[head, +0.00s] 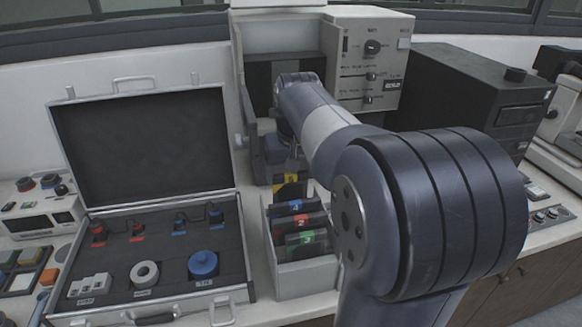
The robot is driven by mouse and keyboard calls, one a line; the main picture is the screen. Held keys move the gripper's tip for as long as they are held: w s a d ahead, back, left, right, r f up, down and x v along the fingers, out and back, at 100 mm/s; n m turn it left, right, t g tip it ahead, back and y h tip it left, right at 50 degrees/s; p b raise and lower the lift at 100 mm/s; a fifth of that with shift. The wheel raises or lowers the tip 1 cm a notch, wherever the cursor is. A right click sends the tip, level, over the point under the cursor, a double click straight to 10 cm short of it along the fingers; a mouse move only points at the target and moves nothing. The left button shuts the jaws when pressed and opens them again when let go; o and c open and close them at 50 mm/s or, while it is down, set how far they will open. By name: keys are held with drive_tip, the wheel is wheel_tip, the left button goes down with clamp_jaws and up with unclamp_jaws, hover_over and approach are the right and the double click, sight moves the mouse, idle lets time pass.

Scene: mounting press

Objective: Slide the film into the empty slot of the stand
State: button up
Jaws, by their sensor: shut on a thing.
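The stand (305,278) is a light grey open-topped box right of the open case. Dark films with a blue label (295,207), a red label (300,222) and a green label (305,239) stand in it, one behind another. A dark film with a yellow label (291,180) is upright at the stand's back end. My gripper (292,166) is just above this film and shut on its top edge. My arm partly covers the stand's right side. The empty slot is not clearly visible, and I cannot tell whether the film's lower edge is inside the stand.
An open silver case (236,262) with a raised lid stands close on the left. A beige press (367,50) with an open bay rises behind my gripper. A black box-shaped machine (455,95) is behind my arm on the right.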

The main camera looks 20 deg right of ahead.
sight(290, 190)
drive_tip(key=shift+f+b, duration=1.15)
drive_tip(key=shift+f, duration=0.95)
drive_tip(key=o, duration=2.1)
drive_tip(key=v, duration=0.2)
drive_tip(key=shift+r, duration=0.4)
drive_tip(key=s+a, duration=0.1)
drive_tip(key=s, duration=0.3)
drive_tip(key=s+b, duration=0.1)
drive_tip(key=s, duration=0.3)
drive_tip(key=s+a, duration=0.1)
drive_tip(key=s, duration=0.3)
drive_tip(key=shift+a+r+b, duration=0.1)
drive_tip(key=shift+a+b, duration=0.2)
drive_tip(key=shift+b, duration=0.05)
drive_tip(key=shift+w, duration=0.1)
